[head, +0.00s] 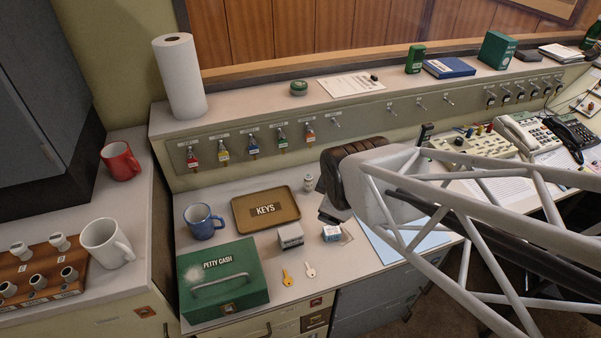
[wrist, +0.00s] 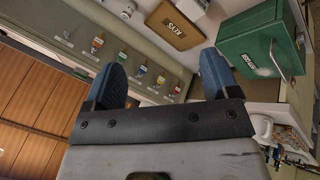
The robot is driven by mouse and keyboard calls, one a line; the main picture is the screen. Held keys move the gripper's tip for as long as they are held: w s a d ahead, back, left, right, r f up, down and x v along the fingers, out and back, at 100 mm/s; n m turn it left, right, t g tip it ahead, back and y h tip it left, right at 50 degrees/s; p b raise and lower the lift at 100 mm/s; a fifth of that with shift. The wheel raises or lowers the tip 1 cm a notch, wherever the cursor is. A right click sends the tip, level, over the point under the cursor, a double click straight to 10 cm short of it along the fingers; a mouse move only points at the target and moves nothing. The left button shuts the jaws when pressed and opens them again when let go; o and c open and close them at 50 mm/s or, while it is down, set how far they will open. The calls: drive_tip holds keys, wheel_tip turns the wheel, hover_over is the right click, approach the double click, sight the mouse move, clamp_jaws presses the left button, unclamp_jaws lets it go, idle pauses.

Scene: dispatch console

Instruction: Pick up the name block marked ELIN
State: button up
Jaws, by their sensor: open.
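I cannot read the name ELIN on anything in either view. Small blocks stand on the desk in the head view: a grey-white block (head: 290,236) and a blue-and-white block (head: 331,233); their markings are too small to read. My gripper shows in the wrist view (wrist: 160,82) with two blue-grey fingers spread wide and nothing visible between them. Beyond the fingers are the console's row of hooks with coloured tags, the KEYS tray (wrist: 174,24) and the green PETTY CASH box (wrist: 262,45). In the head view, the gripper's fingertips are not clearly shown.
The KEYS tray (head: 265,209), blue mug (head: 203,222) and PETTY CASH box (head: 223,280) crowd the desk's left. Two keys (head: 288,277) lie beside the box. A paper roll (head: 180,76) stands on the ledge. A pale lattice arm crosses the right, hiding part of the desk.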

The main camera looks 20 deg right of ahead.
drive_tip(key=w+d+f+n+t, duration=0.3)
drive_tip(key=f+n, duration=0.8)
drive_tip(key=n+t, duration=0.4)
drive_tip(key=n, duration=0.8)
approach(333, 232)
drive_tip(key=w, duration=0.3)
drive_tip(key=shift+a+h, duration=0.1)
drive_tip(key=shift+h, duration=0.3)
drive_tip(key=shift+s+f+n, duration=0.1)
drive_tip(key=shift+f+n, duration=0.6)
drive_tip(key=shift+n, duration=0.3)
drive_tip(key=shift+x, duration=1.25)
drive_tip(key=shift+x, duration=2.65)
drive_tip(key=shift+c, duration=0.3)
